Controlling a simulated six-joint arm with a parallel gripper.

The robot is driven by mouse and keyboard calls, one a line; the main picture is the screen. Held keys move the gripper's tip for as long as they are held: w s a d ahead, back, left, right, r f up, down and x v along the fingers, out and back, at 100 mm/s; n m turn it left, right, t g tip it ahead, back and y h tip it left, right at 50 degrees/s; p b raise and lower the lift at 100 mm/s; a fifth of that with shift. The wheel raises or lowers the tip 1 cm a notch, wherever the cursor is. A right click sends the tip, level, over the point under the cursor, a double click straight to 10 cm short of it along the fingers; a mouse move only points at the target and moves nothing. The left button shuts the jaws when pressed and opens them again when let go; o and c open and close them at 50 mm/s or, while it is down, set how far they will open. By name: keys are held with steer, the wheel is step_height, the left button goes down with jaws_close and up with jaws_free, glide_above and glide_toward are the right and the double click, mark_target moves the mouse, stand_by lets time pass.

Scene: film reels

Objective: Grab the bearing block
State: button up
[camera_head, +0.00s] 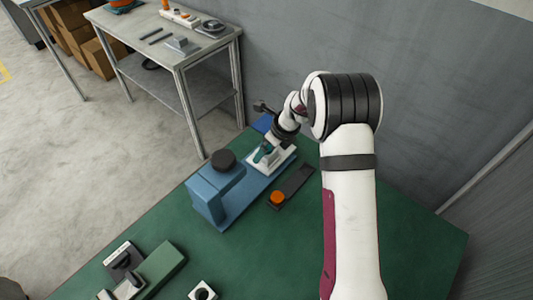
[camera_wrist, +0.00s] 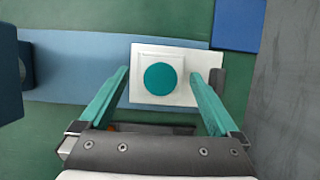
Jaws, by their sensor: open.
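A white square block with a round teal top (camera_wrist: 165,78), likely the bearing block, sits on a white plate (camera_wrist: 202,60) over a light blue base (camera_wrist: 80,60). In the head view the white plate (camera_head: 284,159) is partly hidden by my gripper (camera_head: 265,153). My gripper also shows in the wrist view (camera_wrist: 159,73), open and empty. Its two teal fingers appear on either side of the block, with gaps between. I cannot tell their height above it. Another white block with a dark round opening (camera_head: 203,291) lies at the front edge of the head view.
A blue machine with a dark knob (camera_head: 223,160) stands left of the plate. A dark strip with an orange button (camera_head: 278,197) lies to the right. A green and grey device (camera_head: 160,268) is at front left. The green table (camera_head: 400,235) is clear at right.

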jaws_close()
stand_by(0.5)
steer(key=shift+r, duration=0.1)
